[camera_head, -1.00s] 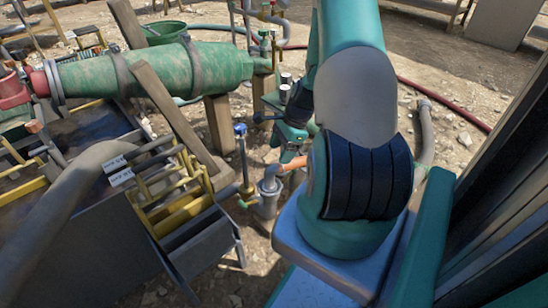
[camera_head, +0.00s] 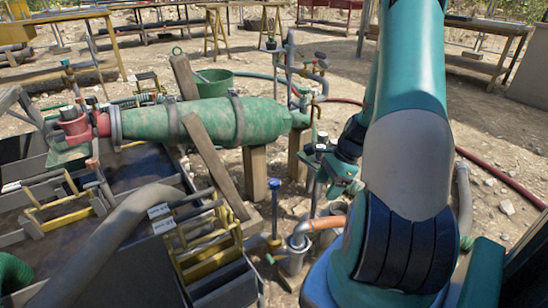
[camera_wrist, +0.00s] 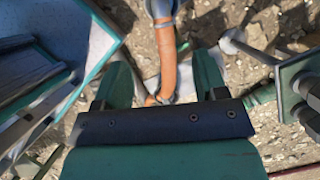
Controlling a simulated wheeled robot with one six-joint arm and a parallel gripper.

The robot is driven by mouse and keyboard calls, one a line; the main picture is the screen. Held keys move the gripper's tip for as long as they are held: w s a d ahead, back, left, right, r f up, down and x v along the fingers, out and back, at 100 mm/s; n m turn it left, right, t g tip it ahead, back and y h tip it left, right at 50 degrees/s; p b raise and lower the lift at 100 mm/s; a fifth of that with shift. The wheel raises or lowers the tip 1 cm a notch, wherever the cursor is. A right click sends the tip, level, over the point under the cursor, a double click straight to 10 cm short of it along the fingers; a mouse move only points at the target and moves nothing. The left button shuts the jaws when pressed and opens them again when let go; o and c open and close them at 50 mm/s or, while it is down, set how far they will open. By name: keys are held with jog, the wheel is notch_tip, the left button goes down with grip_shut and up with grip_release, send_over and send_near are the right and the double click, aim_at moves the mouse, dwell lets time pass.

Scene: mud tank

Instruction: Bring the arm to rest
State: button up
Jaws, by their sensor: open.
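My teal arm (camera_head: 410,80) rises on the right side of the head view, with its dark ribbed joint low in the picture. My gripper (camera_wrist: 162,68) shows in the wrist view with its two green fingers spread apart. Nothing is held between them. It points down over an orange pipe (camera_wrist: 167,50), which passes below the gap between the fingers. In the head view the gripper (camera_head: 342,186) is small and partly hidden by my arm, a little above the orange pipe (camera_head: 325,223).
The mud tank (camera_head: 110,190) with yellow-barred frames (camera_head: 205,240) and a thick grey hose (camera_head: 110,235) fills the left. A green cylinder (camera_head: 200,122) lies above it. Posts and valves (camera_head: 275,215) stand close to my arm. Stony ground is open at right.

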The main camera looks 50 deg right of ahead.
jog(key=w+a+r+n+g, duration=0.1)
jog(key=w+a+r+n, duration=0.3)
jog(key=a+r+n, duration=0.45)
jog(key=w+a+r+n, duration=0.4)
jog(key=a+r+n, duration=0.2)
jog(key=a, duration=0.6)
jog(key=s+a+r+n+g, duration=0.1)
jog(key=s+a+r+n, duration=0.4)
jog(key=s+a+n, duration=0.35)
jog(key=s+a+r+n+g, duration=0.1)
jog(key=s+a+r+n, duration=0.4)
jog(key=a+n, duration=0.55)
notch_tip(320, 180, up, 37)
jog(key=a+m+p, duration=0.1)
jog(key=p, duration=3.6)
jog(key=shift+s+m+p, duration=0.3)
jog(key=shift+m, duration=0.05)
jog(key=shift+f, duration=0.1)
